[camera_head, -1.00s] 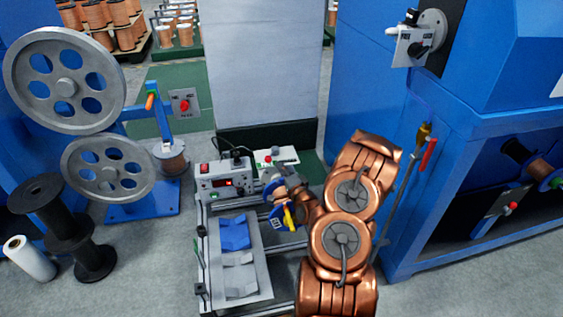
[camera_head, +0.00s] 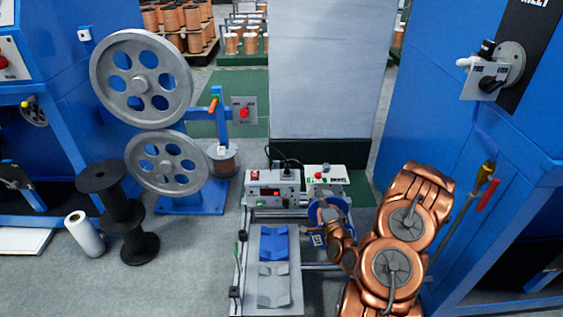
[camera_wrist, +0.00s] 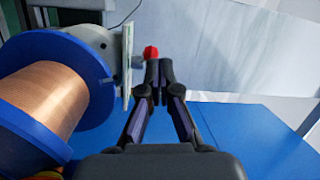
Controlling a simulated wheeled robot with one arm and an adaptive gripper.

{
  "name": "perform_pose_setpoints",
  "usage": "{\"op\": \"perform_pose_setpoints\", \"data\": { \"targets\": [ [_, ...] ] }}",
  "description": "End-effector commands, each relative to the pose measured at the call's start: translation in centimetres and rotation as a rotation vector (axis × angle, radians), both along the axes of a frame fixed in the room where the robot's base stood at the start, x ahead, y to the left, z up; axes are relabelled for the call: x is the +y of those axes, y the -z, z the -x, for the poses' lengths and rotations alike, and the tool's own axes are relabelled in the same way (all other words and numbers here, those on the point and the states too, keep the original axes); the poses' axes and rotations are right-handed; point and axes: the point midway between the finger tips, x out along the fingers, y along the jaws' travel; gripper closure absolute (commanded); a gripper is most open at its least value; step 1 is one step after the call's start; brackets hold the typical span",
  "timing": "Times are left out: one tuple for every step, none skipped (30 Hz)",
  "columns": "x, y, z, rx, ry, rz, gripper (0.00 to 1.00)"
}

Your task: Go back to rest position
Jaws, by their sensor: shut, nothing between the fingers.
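My copper-coloured arm stands over the right side of the small winding bench in the head view. My gripper is hidden there behind my own arm. In the wrist view my gripper (camera_wrist: 158,72) is shut, with its black fingertips together and nothing between them. A blue spool of copper wire (camera_wrist: 45,85) is close on its left, apart from the fingertips. The spool's blue flange (camera_head: 342,208) shows beside my wrist in the head view. A red button (camera_wrist: 151,52) appears just beyond the fingertips.
The bench carries a control box (camera_head: 273,188) and a blue block (camera_head: 273,243). A pulley stand (camera_head: 142,82) and black spools (camera_head: 122,210) are at left. A blue machine (camera_head: 425,110) with a hanging cable stands close right.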

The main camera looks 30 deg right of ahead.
Motion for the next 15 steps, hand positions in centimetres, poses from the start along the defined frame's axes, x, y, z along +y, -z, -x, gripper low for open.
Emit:
{"op": "perform_pose_setpoints", "data": {
  "targets": [
    [0.0, 0.0, 0.0, 0.000, 0.000, 0.000, 1.00],
    [0.0, 0.0, 0.0, 0.000, 0.000, 0.000, 1.00],
    [0.0, 0.0, 0.0, 0.000, 0.000, 0.000, 1.00],
    [0.0, 0.0, 0.0, 0.000, 0.000, 0.000, 1.00],
    [0.0, -0.1, 0.0, 0.002, -0.002, 0.002, 1.00],
    [0.1, -0.2, -0.1, 0.006, -0.005, 0.005, 1.00],
    [0.2, -0.3, -0.3, 0.012, -0.010, 0.010, 1.00],
    [0.4, -0.5, -0.4, 0.019, -0.017, 0.016, 1.00],
    [0.6, -0.9, -0.7, 0.035, -0.028, 0.030, 1.00],
    [0.9, -1.2, -1.0, 0.050, -0.039, 0.042, 1.00],
    [1.3, -1.5, -1.3, 0.070, -0.053, 0.055, 1.00],
    [1.9, -1.9, -1.8, 0.102, -0.078, 0.077, 1.00],
    [2.3, -2.4, -2.2, 0.127, -0.095, 0.098, 1.00],
    [2.7, -2.8, -2.6, 0.156, -0.115, 0.119, 1.00],
    [3.4, -3.4, -3.0, 0.194, -0.142, 0.150, 1.00]
  ]
}}
